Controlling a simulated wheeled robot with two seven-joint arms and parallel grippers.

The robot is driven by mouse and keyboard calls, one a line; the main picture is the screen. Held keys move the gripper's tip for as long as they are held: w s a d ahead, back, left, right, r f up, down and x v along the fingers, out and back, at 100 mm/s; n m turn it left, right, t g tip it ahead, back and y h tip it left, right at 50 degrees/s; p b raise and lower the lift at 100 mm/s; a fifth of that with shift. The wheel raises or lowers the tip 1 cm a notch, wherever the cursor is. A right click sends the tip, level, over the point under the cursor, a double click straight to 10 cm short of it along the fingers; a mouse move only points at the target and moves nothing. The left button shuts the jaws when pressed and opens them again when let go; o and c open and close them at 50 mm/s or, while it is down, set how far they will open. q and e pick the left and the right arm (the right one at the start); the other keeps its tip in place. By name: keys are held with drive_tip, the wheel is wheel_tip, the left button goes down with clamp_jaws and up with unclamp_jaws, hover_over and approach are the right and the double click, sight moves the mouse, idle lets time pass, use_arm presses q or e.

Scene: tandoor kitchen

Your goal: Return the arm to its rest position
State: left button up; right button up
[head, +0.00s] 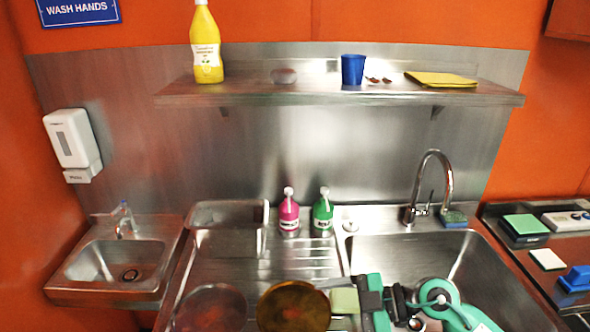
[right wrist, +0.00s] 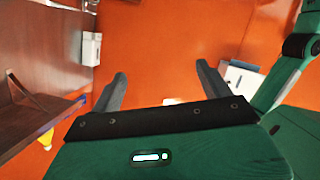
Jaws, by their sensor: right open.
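My right arm comes in at the bottom right of the head view, over the sink basin (head: 470,255). Its gripper (head: 368,293) is near the divider between drainboard and basin. In the right wrist view the two dark fingers (right wrist: 163,88) stand wide apart with nothing between them, in front of the orange wall (right wrist: 170,45). A pale green sponge-like block (head: 344,300) shows just left of the gripper in the head view; I cannot tell whether they touch. My left gripper is not in view.
Pink (head: 289,215) and green (head: 323,214) bottles stand behind the drainboard. The tap (head: 432,180) rises behind the basin. A steel shelf (head: 250,92) runs above.

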wheel_tip(320, 180, up, 7)
drive_tip(key=m+t+y, duration=0.3)
drive_tip(key=t+y, duration=0.2)
drive_tip(key=t, duration=0.2)
drive_tip(key=w+d+r+m+t+h, duration=0.2)
drive_tip(key=w+d+m+t+h, duration=0.3)
drive_tip(key=m+t, duration=0.45)
drive_tip(key=s+d+f+m+g+h, duration=0.2)
drive_tip(key=s+d+f+m+h, duration=0.2)
drive_tip(key=d+f+m+h, duration=0.8)
drive_tip(key=s+a+f+n+g+h, duration=0.1)
drive_tip(key=s+f+n+g, duration=0.1)
drive_tip(key=s+f+g, duration=0.55)
drive_tip(key=s+f+n+g+h, duration=0.1)
drive_tip(key=s+f+n+g, duration=0.3)
drive_tip(key=s+f, duration=0.7)
wheel_tip(320, 180, down, 29)
drive_tip(key=s+g, duration=0.2)
drive_tip(key=s, duration=0.1)
drive_tip(key=s+d+f+g, duration=0.1)
drive_tip(key=s+d+f, duration=0.2)
drive_tip(key=s+f, duration=1.5)
drive_tip(key=shift+s+d+f+m+h, duration=0.2)
drive_tip(key=shift+s+f+m+h, duration=0.15)
drive_tip(key=shift+f, duration=0.25)
